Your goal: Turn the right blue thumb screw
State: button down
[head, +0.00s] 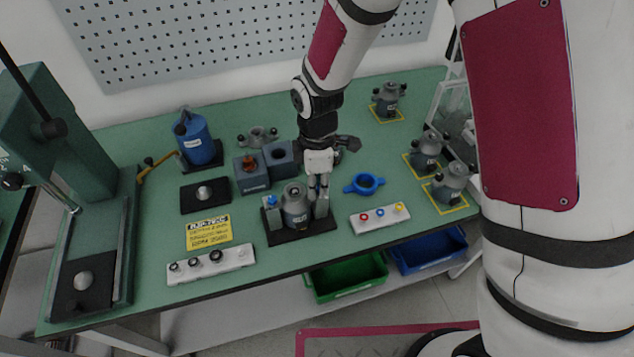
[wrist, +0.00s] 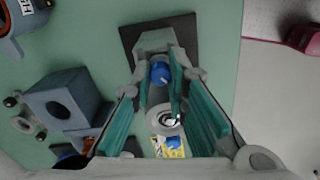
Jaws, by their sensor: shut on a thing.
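A grey stator (head: 296,205) stands upright in a fixture with a black base (head: 302,231) and a grey post on each side. The left blue thumb screw (head: 272,200) shows on the left post. My gripper (head: 318,192) points down over the right post and hides its screw in the head view. In the wrist view the right blue thumb screw (wrist: 160,72) sits between the fingertips of my gripper (wrist: 160,80). The fingers are shut on it.
Grey blocks (head: 252,176) stand close behind the fixture. A blue ring (head: 365,184) and a panel with coloured buttons (head: 380,217) lie to the right. A yellow note (head: 208,232) and a white strip with black knobs (head: 211,263) lie to the left.

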dwell(0.4)
jog(key=c, duration=1.8)
grip_release()
notch_tip(320, 180, up, 12)
